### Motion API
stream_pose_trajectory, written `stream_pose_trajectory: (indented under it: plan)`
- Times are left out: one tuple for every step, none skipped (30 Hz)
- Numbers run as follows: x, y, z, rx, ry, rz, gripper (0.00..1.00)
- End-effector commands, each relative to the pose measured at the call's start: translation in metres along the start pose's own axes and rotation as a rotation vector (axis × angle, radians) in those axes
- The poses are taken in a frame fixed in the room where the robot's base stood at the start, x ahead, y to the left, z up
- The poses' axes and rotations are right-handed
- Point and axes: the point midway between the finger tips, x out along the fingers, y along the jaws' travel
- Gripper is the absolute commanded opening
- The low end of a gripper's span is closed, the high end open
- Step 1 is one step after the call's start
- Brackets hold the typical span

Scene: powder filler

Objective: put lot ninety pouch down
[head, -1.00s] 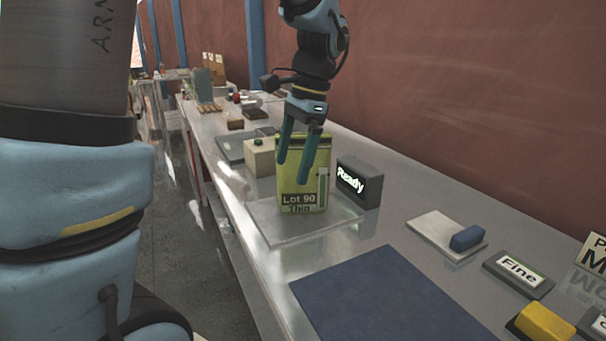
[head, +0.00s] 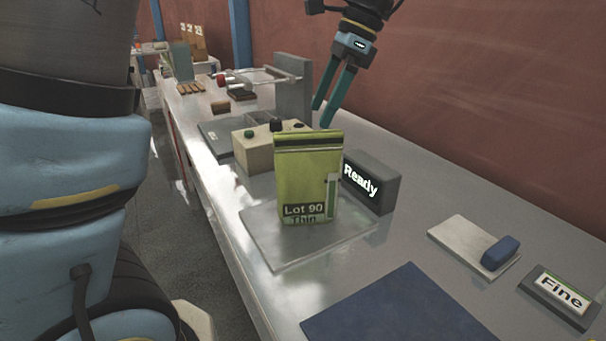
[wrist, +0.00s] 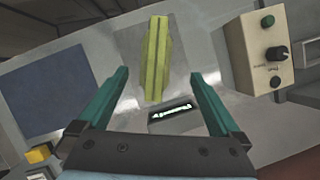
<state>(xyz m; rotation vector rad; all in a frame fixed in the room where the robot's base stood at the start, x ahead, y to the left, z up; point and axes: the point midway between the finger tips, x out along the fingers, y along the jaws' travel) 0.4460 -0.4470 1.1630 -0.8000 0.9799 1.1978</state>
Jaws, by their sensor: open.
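The lot ninety pouch (head: 308,175) is yellow-green with a dark band near its top and a label reading "Lot 90 Thin". It stands upright on a clear, shiny plate (head: 275,250) on the bench. In the wrist view the pouch (wrist: 157,60) shows from above, beyond the fingertips. My gripper (head: 323,112) is open and empty, above and behind the pouch, apart from it. Its two teal fingers also show in the wrist view (wrist: 160,78), with nothing between them at the tips.
A dark block with a lit "Ready" sign (head: 371,182) stands right of the pouch. A beige control box (head: 252,150) with a knob and buttons stands behind it. A blue mat (head: 400,310), a white pad with a blue block (head: 500,252) and a "Fine" sign (head: 560,295) lie nearer.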

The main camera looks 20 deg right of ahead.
Motion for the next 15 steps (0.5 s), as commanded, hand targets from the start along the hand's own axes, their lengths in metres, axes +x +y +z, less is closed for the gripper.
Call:
stream_pose_trajectory:
  plan:
    - [0.007,0.001,0.001,0.001,-0.003,0.002,1.00]
    - [0.011,0.001,0.001,0.001,-0.004,0.003,1.00]
    - [0.018,0.001,0.001,0.001,-0.003,0.003,1.00]
    - [0.023,0.001,0.001,0.001,-0.004,0.003,1.00]
    - [0.028,0.001,0.001,0.001,-0.004,0.003,1.00]
    - [0.033,0.001,0.001,0.000,-0.003,0.003,1.00]
    - [0.038,0.001,0.001,0.000,-0.003,0.003,1.00]
    - [0.041,0.001,0.001,0.000,-0.004,0.003,1.00]
    - [0.044,0.001,0.001,-0.001,-0.002,0.002,1.00]
    - [0.047,0.001,0.001,-0.001,-0.002,0.002,1.00]
    - [0.048,0.001,0.001,-0.001,-0.002,0.002,1.00]
    - [0.050,0.001,0.001,-0.001,-0.002,0.002,1.00]
    - [0.052,0.001,0.001,-0.001,-0.002,0.002,1.00]
    - [0.054,0.002,0.001,-0.001,-0.002,0.002,1.00]
    - [0.058,0.003,0.002,0.000,-0.003,0.003,1.00]
